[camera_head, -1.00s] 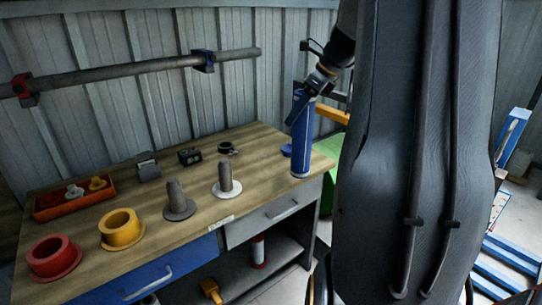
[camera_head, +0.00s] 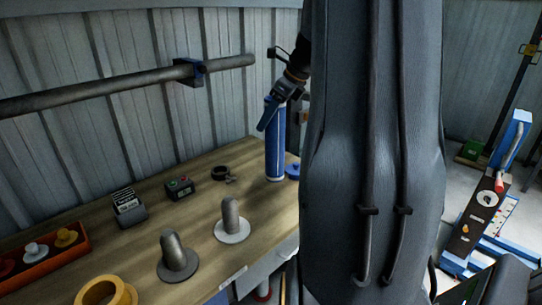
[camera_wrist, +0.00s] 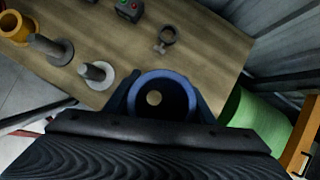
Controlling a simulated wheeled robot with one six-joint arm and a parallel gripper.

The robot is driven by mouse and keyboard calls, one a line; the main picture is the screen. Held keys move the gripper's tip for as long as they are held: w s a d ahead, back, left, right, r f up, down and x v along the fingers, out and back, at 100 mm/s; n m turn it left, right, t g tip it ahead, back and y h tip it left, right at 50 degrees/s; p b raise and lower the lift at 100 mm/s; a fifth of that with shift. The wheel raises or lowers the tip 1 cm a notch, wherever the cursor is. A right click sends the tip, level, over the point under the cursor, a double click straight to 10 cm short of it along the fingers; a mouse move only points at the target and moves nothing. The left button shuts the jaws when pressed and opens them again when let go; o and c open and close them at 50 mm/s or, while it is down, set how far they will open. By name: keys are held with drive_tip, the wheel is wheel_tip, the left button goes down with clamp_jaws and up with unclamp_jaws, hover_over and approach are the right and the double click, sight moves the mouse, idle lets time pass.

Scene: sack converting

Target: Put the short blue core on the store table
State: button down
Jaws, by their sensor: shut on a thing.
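My gripper (camera_head: 277,103) is shut on an upright blue core (camera_head: 275,145), holding it near its top end. The core is a hollow blue cylinder with a pale lower rim. In the wrist view its round blue rim (camera_wrist: 163,76) sits between the fingers of my gripper (camera_wrist: 164,103), and the inside is dark with a light spot. In the head view its lower end overlaps the far right part of a wooden table (camera_head: 205,205). I cannot tell whether it touches the top.
A blue disc (camera_head: 293,171) lies close right of the core. Two grey posts on round bases (camera_head: 232,228) (camera_head: 176,257), a black ring (camera_head: 220,172), a button box (camera_head: 181,188), a card holder (camera_head: 129,207), an orange tray (camera_head: 45,262) and a yellow flanged ring (camera_head: 104,291) occupy the table.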

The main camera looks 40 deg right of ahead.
wheel_tip(320, 180, down, 7)
drive_tip(key=shift+f+p, duration=0.2)
drive_tip(key=shift+p, duration=0.25)
drive_tip(key=c, duration=0.8)
unclamp_jaws()
drive_tip(key=b+v, duration=0.2)
drive_tip(key=v, duration=1)
drive_tip(key=shift+a+r, duration=0.1)
